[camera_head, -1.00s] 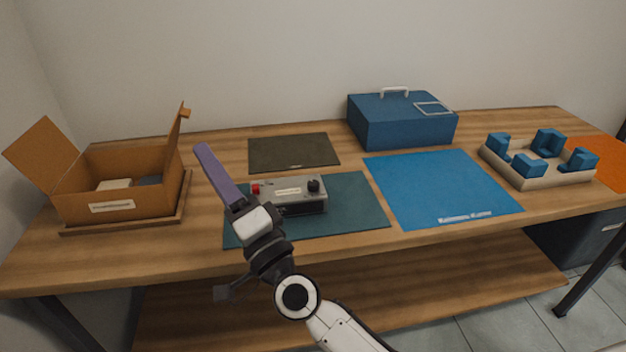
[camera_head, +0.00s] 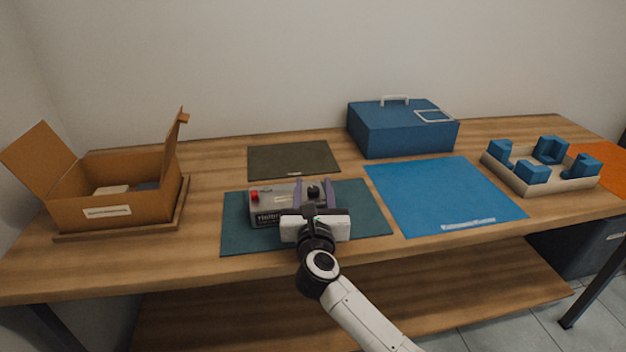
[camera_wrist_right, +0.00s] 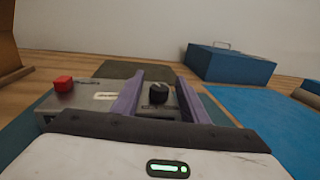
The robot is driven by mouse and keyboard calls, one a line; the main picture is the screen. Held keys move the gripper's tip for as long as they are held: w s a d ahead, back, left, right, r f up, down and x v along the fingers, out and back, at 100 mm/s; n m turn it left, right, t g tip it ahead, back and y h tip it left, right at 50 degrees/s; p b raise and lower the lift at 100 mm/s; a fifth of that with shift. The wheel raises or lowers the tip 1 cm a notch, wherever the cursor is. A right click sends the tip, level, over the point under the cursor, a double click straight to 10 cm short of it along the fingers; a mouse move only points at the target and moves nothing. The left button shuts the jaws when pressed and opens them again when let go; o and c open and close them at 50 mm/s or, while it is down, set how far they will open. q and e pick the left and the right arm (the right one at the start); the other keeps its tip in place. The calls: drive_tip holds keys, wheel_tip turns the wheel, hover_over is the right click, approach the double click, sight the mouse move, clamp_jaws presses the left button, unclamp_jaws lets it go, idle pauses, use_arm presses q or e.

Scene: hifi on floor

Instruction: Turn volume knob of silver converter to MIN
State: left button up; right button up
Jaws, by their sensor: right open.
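The silver converter (camera_head: 268,203) sits on the dark green mat (camera_head: 363,211), with a red button (camera_head: 254,196) at its left and a black volume knob (camera_head: 314,191) at its right. My right gripper (camera_head: 315,188) is open over the converter's right part. In the right wrist view, its two purple fingers (camera_wrist_right: 160,97) stand on either side of the black knob (camera_wrist_right: 158,93), apart from it, with a gap on each side. The red button (camera_wrist_right: 63,84) shows left of the fingers. The knob's exact setting is too small to read. My left gripper is not in view.
An open cardboard box (camera_head: 106,211) stands at the left. A blue case (camera_head: 402,131) is at the back, with a blue mat (camera_head: 440,193) before it. A beige tray with blue blocks (camera_head: 529,181) is at the right. A dark mat (camera_head: 290,158) lies behind the converter.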

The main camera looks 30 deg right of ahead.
drive_tip(key=shift+x, duration=1.85)
drive_tip(key=shift+s, duration=0.1)
clamp_jaws()
